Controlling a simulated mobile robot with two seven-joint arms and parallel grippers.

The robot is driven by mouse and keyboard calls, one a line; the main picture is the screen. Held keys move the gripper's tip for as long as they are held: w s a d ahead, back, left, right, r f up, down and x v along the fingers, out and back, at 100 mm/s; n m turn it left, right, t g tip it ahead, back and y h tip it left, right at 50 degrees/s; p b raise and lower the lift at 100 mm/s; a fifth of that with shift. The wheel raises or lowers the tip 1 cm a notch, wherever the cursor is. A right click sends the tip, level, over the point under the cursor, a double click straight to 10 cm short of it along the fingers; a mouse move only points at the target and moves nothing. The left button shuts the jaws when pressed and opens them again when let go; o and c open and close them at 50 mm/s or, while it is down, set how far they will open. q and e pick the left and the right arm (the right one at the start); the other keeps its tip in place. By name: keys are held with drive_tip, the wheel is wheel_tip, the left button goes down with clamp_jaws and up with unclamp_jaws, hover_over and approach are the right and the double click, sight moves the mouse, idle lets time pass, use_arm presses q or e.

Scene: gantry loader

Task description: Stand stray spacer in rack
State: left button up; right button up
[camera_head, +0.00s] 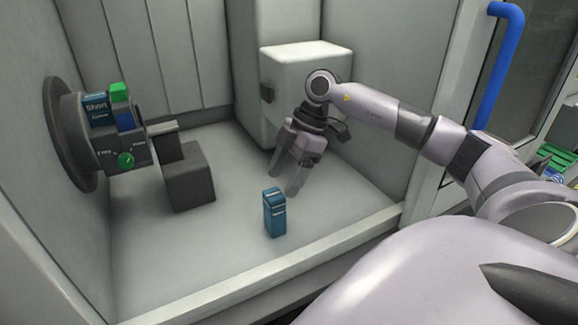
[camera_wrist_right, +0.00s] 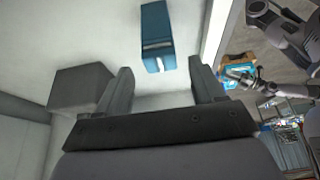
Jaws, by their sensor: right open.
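The spacer looks to be the small blue block (camera_head: 274,213) with pale bands, standing upright on the enclosure floor. It also shows in the right wrist view (camera_wrist_right: 156,38), beyond the open fingers and apart from them. My right gripper (camera_head: 287,182) is open and empty, above the floor just behind and to the right of the blue block in the head view. It also shows in the right wrist view (camera_wrist_right: 163,88). My left gripper is in neither view that I can make out as holding anything here. I cannot make out a rack for certain.
A dark grey block (camera_head: 190,180) stands on the floor at the left. A round chuck (camera_head: 70,135) on the left wall carries coloured parts and a green knob. A white box-like column (camera_head: 305,70) stands behind my right gripper. A front sill (camera_head: 270,265) edges the enclosure.

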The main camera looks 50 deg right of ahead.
sight(276, 193)
drive_tip(key=b+x, duration=0.2)
drive_tip(key=x, duration=0.1)
drive_tip(key=shift+f, duration=0.25)
drive_tip(key=shift+w+a+f, duration=0.1)
drive_tip(key=shift+a+f, duration=0.1)
drive_tip(key=shift+f, duration=0.05)
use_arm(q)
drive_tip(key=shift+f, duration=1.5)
use_arm(e)
drive_tip(key=shift+x, duration=1.2)
drive_tip(key=c, duration=0.9)
use_arm(q)
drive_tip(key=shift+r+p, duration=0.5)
drive_tip(key=shift+p, duration=0.1)
use_arm(e)
drive_tip(key=shift+d+r, duration=0.1)
drive_tip(key=shift+r, duration=0.15)
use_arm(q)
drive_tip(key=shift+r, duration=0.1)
use_arm(e)
drive_tip(key=shift+r, duration=0.1)
